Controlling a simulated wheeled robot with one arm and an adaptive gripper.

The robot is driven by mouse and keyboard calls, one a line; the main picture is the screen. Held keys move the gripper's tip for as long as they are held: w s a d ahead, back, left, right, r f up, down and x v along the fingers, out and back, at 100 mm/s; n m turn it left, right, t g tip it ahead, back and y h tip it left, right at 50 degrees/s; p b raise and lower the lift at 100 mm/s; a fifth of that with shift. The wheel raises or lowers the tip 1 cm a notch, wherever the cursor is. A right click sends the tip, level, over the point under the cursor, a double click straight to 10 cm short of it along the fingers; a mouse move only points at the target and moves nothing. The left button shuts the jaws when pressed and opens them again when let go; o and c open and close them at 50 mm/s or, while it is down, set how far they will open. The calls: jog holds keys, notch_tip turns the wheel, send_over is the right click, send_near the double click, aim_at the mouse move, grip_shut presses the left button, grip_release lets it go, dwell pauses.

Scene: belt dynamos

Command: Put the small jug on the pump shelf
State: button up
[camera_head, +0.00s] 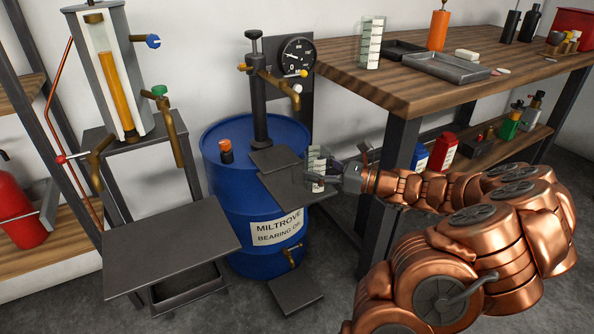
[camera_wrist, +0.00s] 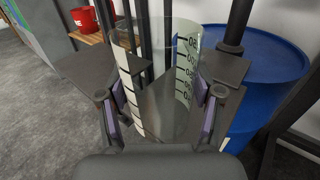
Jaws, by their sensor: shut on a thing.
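The small jug (camera_head: 316,168) is a clear vessel with a pale graduated scale. My gripper (camera_head: 335,178) is shut on its sides, and the jug is upright. In the wrist view the jug (camera_wrist: 160,75) stands between the two finger pads of my gripper (camera_wrist: 160,112). The pump shelf (camera_head: 283,187) appears to be the dark flat plate in front of the blue drum, below the pump. The jug is over the right part of this plate; I cannot tell whether its base touches it. The plate shows through the jug in the wrist view (camera_wrist: 160,108).
Another dark shelf (camera_head: 170,245) is at lower left.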

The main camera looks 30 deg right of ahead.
jog(key=w, duration=0.2)
jog(key=w+b, duration=0.1)
jog(key=w, duration=0.5)
jog(key=shift+a+f+b, duration=0.25)
jog(key=shift+f+b, duration=0.1)
jog(key=shift+f, duration=0.05)
jog(key=shift+f+b, duration=0.8)
jog(key=shift+f, duration=0.9)
jog(key=shift+f, duration=0.1)
jog(key=o, duration=1.3)
jog(key=shift+s+d, duration=0.2)
jog(key=shift+d, duration=0.05)
jog(key=p+v, duration=0.3)
jog(key=v, duration=0.8)
jog(key=shift+s, duration=0.2)
